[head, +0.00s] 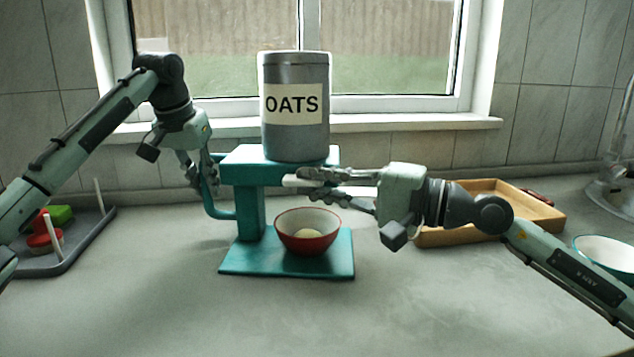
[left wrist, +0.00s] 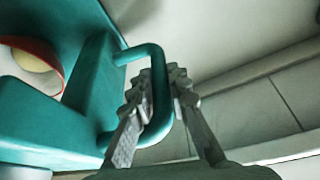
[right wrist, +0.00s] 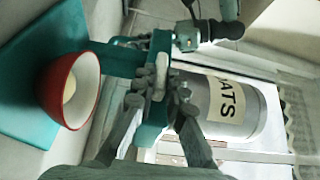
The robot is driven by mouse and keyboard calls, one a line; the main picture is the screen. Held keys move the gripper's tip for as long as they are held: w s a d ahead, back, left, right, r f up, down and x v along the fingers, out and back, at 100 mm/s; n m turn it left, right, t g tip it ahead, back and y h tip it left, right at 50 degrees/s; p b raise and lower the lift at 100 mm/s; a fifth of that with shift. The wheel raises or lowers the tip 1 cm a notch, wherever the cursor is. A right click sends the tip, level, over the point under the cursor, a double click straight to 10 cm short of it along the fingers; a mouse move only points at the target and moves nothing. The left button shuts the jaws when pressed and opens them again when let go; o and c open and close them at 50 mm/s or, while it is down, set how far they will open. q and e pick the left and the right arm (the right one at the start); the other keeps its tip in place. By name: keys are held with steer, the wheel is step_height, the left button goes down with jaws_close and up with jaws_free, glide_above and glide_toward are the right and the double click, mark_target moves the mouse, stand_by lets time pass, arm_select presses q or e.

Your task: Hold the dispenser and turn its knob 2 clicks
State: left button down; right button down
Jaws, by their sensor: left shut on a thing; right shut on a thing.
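The dispenser is a teal stand (head: 250,205) with a grey canister (head: 296,135) labelled OATS on top. A red bowl (head: 307,232) with a white inside stands on its base plate, with a small pale heap in it. My left gripper (head: 205,185) is shut on the teal side handle (left wrist: 160,95), left of the stand. My right gripper (head: 300,183) is shut on the pale knob (right wrist: 159,78) at the front of the stand, below the canister. The fingers partly hide the knob in the head view.
A grey tray (head: 82,245) with red and green items and white pegs is at the left. A wooden tray (head: 485,192) lies behind my right arm. A teal-rimmed bowl (head: 605,252) and a metal tap (head: 618,160) are at the right. The front counter is clear.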

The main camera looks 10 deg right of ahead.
arm_select(q)
steer(key=shift+d, duration=0.15)
arm_select(e)
steer(key=c, duration=1.6)
jaws_free()
steer(key=shift+o, duration=0.2)
steer(key=v, duration=1.2)
arm_select(q)
steer(key=c, duration=1.5)
jaws_free()
steer(key=shift+c, duration=0.2)
steer(key=shift+r, duration=0.15)
